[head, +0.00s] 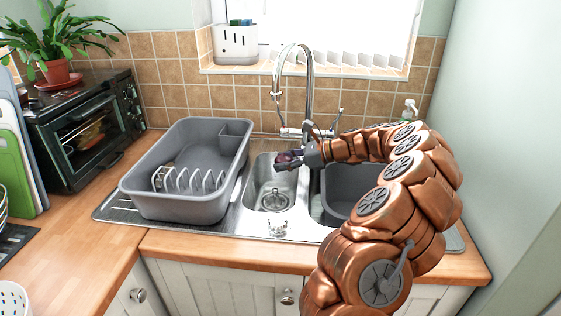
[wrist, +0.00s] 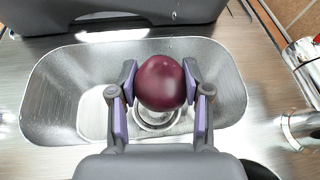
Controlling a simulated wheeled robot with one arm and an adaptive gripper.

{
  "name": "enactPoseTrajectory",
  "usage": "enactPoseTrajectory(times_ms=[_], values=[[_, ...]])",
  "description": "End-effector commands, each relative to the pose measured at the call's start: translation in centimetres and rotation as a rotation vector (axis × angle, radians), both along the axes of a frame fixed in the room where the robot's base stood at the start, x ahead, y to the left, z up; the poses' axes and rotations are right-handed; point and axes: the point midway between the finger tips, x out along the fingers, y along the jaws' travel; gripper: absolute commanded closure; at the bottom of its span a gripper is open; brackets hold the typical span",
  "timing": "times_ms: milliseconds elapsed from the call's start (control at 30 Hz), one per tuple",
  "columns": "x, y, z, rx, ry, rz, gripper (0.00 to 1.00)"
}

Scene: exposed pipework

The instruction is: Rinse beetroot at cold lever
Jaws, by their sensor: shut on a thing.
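My gripper (wrist: 160,90) is shut on a dark red, round beetroot (wrist: 160,82), with one purple-padded finger on each side. In the head view my gripper (head: 296,158) and the beetroot (head: 287,159) are over the small steel sink bowl (head: 272,188), above its drain, in front of the tap. The chrome tap (head: 309,85) arches up from behind the sink. A lever (head: 338,117) shows at the right of its body. Part of the tap's base is hidden by my gripper. I cannot tell which lever is cold. No water stream shows.
A grey dish tub (head: 180,207) with a plate rack stands left of the bowl. A grey basin (head: 338,198) sits to the right, partly behind my arm. A tiled wall closes the back.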

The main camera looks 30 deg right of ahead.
Motion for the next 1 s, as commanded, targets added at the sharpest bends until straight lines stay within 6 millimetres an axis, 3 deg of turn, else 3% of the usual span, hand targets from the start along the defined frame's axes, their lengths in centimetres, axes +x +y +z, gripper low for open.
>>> enactPoseTrajectory(times_ms=[333, 1000], values=[[-0.4, 0.0, 0.0, 0.001, 0.001, 0.000, 0.87], [-4.5, 1.3, 0.1, 0.003, 0.000, -0.001, 0.87]])
